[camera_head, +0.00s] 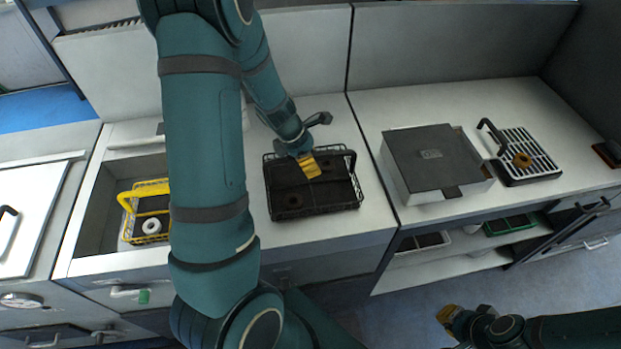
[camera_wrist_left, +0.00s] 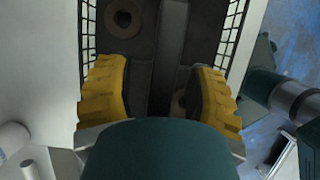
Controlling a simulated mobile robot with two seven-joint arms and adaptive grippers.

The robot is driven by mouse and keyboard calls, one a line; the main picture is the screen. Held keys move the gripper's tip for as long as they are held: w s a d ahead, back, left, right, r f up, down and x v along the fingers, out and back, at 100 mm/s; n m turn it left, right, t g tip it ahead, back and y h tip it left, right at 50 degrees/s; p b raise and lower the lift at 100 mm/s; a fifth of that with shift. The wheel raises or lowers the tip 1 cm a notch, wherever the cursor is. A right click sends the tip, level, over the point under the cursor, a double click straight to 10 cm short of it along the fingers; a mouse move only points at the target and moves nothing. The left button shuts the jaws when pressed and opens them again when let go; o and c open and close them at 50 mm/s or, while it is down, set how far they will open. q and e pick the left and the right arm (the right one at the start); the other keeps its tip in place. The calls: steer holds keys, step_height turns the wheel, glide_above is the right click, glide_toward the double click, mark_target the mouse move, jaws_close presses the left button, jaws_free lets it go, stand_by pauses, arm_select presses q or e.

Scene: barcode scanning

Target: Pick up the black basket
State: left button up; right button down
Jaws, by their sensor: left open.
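The black basket (camera_head: 285,206) stands on the white counter in the middle of the head view. It has wire sides and a dark handle. My left gripper (camera_head: 309,167) is above the basket, with its yellow fingers pointing down toward it. In the left wrist view, the open fingers (camera_wrist_left: 155,92) stand on either side of a dark bar, apart from each other, over the basket (camera_wrist_left: 228,30). Brown ring-shaped items show inside it. Whether the fingers touch the bar cannot be told. My right gripper (camera_head: 447,315) is low at the right, away from the counter.
A yellow basket (camera_head: 128,203) with a white ring stands in a sink-like recess at left, partly behind my left arm. A grey box (camera_head: 431,158) and a slatted black tray (camera_head: 530,155) with a brown ring are to the right. The counter's front strip is clear.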

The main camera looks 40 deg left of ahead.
arm_select(q)
jaws_close()
stand_by(0.3)
